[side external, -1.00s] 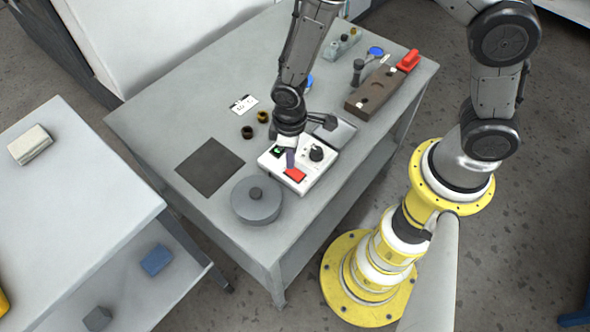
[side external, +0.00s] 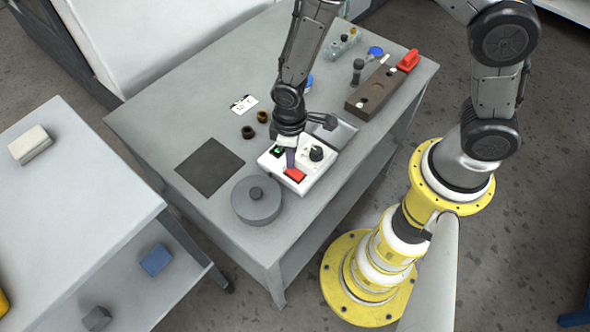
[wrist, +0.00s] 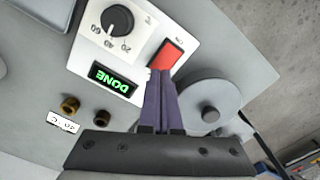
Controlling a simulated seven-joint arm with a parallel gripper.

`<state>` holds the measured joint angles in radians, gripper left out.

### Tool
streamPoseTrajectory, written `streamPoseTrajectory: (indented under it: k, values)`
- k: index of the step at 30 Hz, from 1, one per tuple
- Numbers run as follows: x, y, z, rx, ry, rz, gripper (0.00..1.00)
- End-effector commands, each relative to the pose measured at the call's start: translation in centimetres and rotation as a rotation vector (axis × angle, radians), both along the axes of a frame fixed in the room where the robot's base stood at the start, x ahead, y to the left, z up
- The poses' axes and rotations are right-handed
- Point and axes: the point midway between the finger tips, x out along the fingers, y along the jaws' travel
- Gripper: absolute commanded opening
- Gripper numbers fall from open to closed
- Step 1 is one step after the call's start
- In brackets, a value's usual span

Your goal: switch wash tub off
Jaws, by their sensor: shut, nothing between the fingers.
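The wash tub's white control box (side external: 312,165) is on the grey table. It has a red rocker switch (side external: 294,174), a black dial (side external: 316,153) and a small display with green letters. In the wrist view the display (wrist: 113,80) reads DONE, and the red switch (wrist: 166,58) and dial (wrist: 117,19) are clear. A grey basin (side external: 343,132) adjoins the box, partly behind my arm. My gripper (side external: 291,164) is shut and empty, pointing down. In the wrist view its purple fingertips (wrist: 161,73) are at the near edge of the red switch; whether they press it I cannot tell.
A round grey lidded pot (side external: 256,201) stands close beside the box. A dark square mat (side external: 209,167), two brass nuts (side external: 255,124) and a label card (side external: 244,104) lie left. A brown block with a red handle (side external: 407,61) is at the back right.

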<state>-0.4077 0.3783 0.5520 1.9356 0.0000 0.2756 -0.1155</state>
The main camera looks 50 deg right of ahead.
Motion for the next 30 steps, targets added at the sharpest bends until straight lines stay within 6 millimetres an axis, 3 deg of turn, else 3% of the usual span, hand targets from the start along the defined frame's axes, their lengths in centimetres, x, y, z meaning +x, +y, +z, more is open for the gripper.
streamPoseTrajectory:
  k: [30]
  values:
    - [0.01,0.01,-0.55,0.000,0.001,0.000,0.00]
